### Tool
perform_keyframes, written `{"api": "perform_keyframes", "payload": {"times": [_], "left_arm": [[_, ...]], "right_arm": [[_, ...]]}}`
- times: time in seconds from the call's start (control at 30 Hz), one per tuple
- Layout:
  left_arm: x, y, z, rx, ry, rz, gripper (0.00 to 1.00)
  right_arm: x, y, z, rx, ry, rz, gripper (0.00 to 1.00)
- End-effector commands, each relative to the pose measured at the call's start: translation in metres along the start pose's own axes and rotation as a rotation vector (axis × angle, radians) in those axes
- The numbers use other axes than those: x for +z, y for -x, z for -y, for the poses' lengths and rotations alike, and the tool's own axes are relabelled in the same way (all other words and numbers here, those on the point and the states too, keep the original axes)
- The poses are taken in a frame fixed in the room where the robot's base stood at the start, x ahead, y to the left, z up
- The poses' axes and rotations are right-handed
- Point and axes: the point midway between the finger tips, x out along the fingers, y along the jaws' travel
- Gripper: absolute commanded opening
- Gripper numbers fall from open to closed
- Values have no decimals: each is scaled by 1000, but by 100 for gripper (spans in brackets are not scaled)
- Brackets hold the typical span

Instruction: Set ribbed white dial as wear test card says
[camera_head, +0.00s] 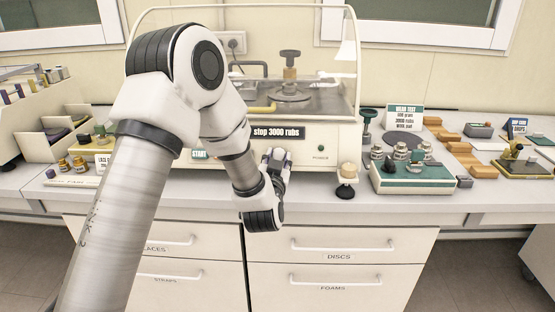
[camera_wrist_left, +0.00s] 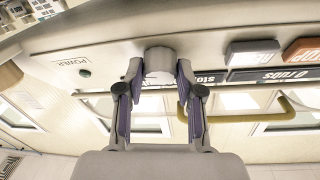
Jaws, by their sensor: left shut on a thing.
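The ribbed white dial (camera_wrist_left: 159,62) is on the front panel of the cream rub tester, between the fingers of my left gripper (camera_wrist_left: 157,82) in the left wrist view. My left gripper (camera_head: 276,158) also shows at the panel in the head view, shut on the dial, which it mostly hides there. A dark display (camera_head: 277,132) above it reads "stop 3000 rubs". The wear test card (camera_head: 404,117) stands to the right of the tester; its lines seem to include "3000 rubs". My right gripper is not in view.
A POWER mark (camera_head: 320,154) is right of the dial. Drawers (camera_head: 335,246) lie below the counter edge.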

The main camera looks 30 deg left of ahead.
Motion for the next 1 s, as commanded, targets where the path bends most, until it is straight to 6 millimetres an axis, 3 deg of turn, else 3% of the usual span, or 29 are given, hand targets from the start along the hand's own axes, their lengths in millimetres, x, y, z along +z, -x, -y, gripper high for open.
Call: {"api": "perform_keyframes", "payload": {"times": [0.07,0.27,0.3,0.37,0.77,1.0], "left_arm": [[2,0,-1,-19,37,-3,2],[0,0,0,-22,43,-1,2],[0,0,0,-22,43,-1,43],[0,0,0,-22,43,-1,62],[0,8,-1,-20,41,0,62],[0,61,-3,-17,37,1,62]], "right_arm": [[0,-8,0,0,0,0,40],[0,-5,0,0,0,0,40],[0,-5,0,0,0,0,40],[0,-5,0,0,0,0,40],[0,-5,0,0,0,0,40],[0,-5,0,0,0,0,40]]}}
